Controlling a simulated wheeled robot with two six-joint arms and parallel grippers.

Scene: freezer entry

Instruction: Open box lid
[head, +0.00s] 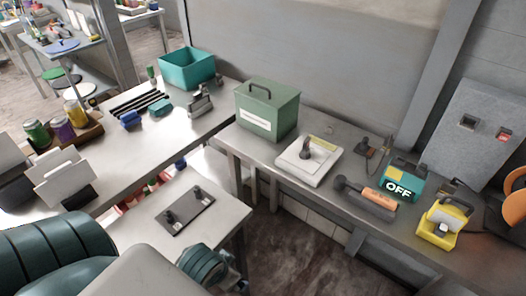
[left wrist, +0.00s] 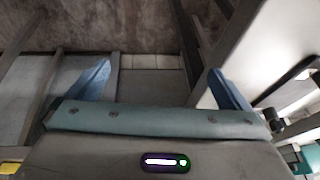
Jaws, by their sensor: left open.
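A green box (head: 267,113) with a white label stands upright on the long metal bench. Its lid (head: 267,92) is down on the box, with a dark arched handle (head: 260,87) on top. In the left wrist view my left gripper (left wrist: 158,80) is open, its two blue fingers wide apart with nothing between them. That view shows floor and bench parts, not the box. In the head view only parts of my arm show at the bottom, well apart from the box. My right gripper is not in view.
A white device (head: 308,162) with a dark knob sits right of the box, then an orange-and-black tool (head: 372,200), a teal "OFF" block (head: 402,180) and a yellow item (head: 440,222). A teal bin (head: 187,69) stands on the left table. A dark plate (head: 186,211) lies on the nearer table.

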